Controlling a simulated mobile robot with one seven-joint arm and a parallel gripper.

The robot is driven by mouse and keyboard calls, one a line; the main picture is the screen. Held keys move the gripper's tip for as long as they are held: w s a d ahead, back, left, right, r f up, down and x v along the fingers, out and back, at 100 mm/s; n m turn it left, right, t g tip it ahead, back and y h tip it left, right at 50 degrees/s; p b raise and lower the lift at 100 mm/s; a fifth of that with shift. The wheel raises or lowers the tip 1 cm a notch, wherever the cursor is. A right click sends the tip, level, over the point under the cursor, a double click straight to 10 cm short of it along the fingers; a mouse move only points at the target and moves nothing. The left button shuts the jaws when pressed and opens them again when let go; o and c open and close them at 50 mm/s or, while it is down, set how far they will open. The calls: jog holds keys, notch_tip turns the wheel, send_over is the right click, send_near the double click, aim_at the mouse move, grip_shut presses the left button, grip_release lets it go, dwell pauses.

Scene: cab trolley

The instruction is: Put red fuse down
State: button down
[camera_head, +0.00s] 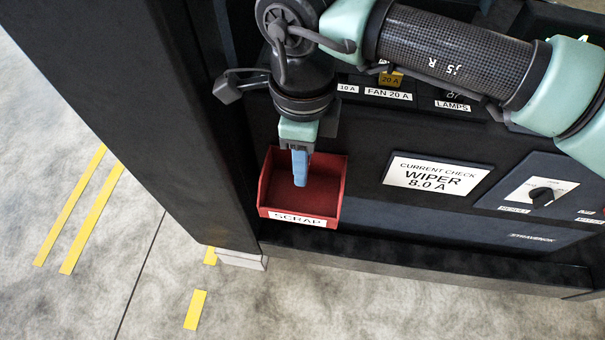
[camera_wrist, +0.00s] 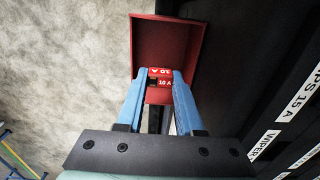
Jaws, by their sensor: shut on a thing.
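A red fuse (camera_wrist: 160,73) marked 10 A is held between the two blue fingers of my gripper (camera_wrist: 159,78) in the wrist view. My gripper (camera_head: 300,180) also shows in the head view, pointing down over the open red bin (camera_head: 332,190) labelled SCRAP. In the wrist view the bin (camera_wrist: 197,45) lies beyond the fuse, and the part of its floor that shows is bare. The fuse is hidden behind the fingers in the head view. I cannot tell how far it is above the bin's floor.
A dark post (camera_head: 185,110) stands left of the bin. To the right are a CURRENT CHECK card (camera_head: 437,174) reading WIPER 8.0 A and a panel with a black knob (camera_head: 541,195). Fuse slots with FAN 20 A (camera_head: 388,95) and LAMPS (camera_head: 453,105) labels lie behind, partly under my arm.

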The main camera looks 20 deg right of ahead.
aim_at(303, 196)
notch_tip(303, 196, down, 3)
jog(key=shift+s+f, duration=0.1)
jog(key=shift+s, duration=0.05)
notch_tip(303, 196, down, 3)
jog(key=shift+f+p, duration=0.15)
jog(key=shift+p, duration=0.35)
jog(key=shift+w+f, duration=0.2)
jog(key=shift+f, duration=0.1)
jog(key=shift+f, duration=0.1)
jog(key=shift+f, duration=0.15)
jog(key=c, duration=0.5)
grip_release()
jog(key=shift+c, duration=0.2)
jog(key=shift+r, duration=0.25)
